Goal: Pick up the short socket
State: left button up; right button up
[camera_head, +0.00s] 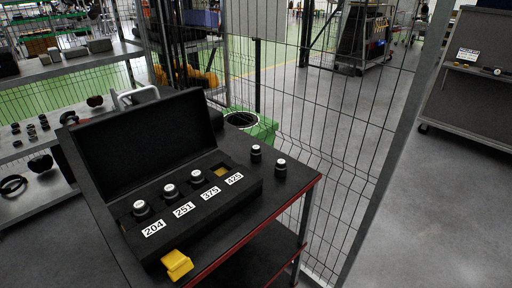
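One socket (256,153) is farther back; the other socket (281,168) is nearer the right edge. They look alike in height, so I cannot tell which is the short one. Three similar sockets sit in the case at labels 204 (141,209), 251 (170,191) and 375 (197,177). The place at label 425 (221,171) is empty and shows a yellowish bottom. Neither of my grippers is in view.
The case lid (140,140) stands open at the back left. A yellow block (177,264) is at the case's front corner. The cart (262,230) has a red front edge. A wire fence (330,120) stands behind it; shelves with parts are at left.

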aim_at(255, 153)
jog(key=i+l+u, duration=0.1)
jog(key=l, duration=0.35)
jog(key=i+l+u, duration=0.1)
jog(key=l, duration=0.4)
jog(key=i+l, duration=0.2)
jog(key=l, duration=0.3)
jog(key=i+l+u, duration=0.15)
jog(key=l, duration=0.3)
jog(key=k, duration=0.05)
